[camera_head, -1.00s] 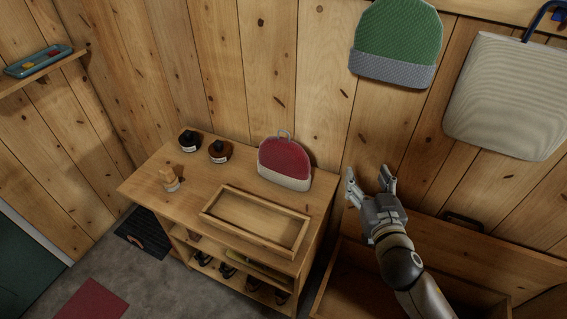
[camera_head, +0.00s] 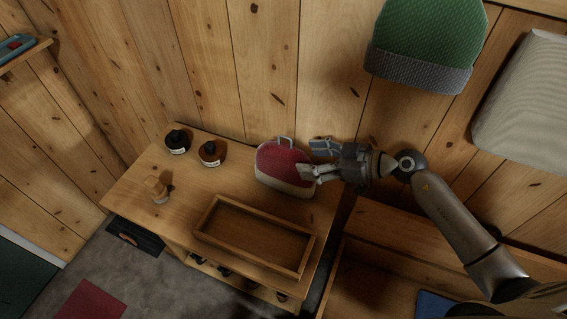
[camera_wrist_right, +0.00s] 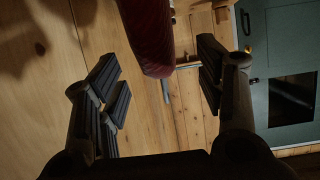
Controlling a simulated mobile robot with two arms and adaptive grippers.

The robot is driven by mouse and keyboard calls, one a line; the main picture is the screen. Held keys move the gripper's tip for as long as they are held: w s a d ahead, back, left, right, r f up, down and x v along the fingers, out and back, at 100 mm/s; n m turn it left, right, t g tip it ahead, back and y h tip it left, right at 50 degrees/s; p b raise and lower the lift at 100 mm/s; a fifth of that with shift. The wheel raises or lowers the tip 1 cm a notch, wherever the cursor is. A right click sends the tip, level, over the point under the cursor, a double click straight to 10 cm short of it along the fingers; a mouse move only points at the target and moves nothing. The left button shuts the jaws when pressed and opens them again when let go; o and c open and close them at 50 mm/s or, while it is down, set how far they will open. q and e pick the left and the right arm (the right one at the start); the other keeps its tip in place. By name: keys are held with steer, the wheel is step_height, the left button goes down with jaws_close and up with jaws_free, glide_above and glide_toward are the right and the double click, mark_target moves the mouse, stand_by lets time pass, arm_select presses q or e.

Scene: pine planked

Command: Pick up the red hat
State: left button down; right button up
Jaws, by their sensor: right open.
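The red hat (camera_head: 281,162), with a pale band along its bottom and a small loop on top, stands on the wooden cabinet top (camera_head: 133,193) near the back wall. My right gripper (camera_head: 311,158) is open at the hat's right edge, and its fingers overlap that edge in the head view. In the right wrist view the red hat (camera_wrist_right: 147,38) shows at the top, between the spread fingers of the right gripper (camera_wrist_right: 165,85) but beyond their tips. I cannot tell if a finger touches it. My left gripper is not in view.
An empty wooden tray (camera_head: 205,232) lies in front of the hat. Two dark jars (camera_head: 177,143) (camera_head: 212,153) and a small wooden-topped item (camera_head: 157,189) stand to the left. A green hat (camera_head: 428,40) hangs on the wall above. An open wooden box (camera_head: 372,285) is at right.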

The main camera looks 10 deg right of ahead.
mark_target(304, 160)
steer(key=x, duration=0.3)
steer(key=shift+a, duration=0.3)
steer(key=shift+w+a+f, duration=0.1)
steer(key=shift+w+a, duration=0.05)
steer(key=shift+w, duration=0.05)
steer(key=x, duration=0.4)
steer(key=shift+w, duration=0.3)
steer(key=shift+w+a+f, duration=0.1)
steer(key=shift+w+f, duration=0.05)
steer(key=shift+w, duration=0.05)
steer(key=shift+c, duration=0.3)
steer(key=c, duration=0.4)
jaws_close()
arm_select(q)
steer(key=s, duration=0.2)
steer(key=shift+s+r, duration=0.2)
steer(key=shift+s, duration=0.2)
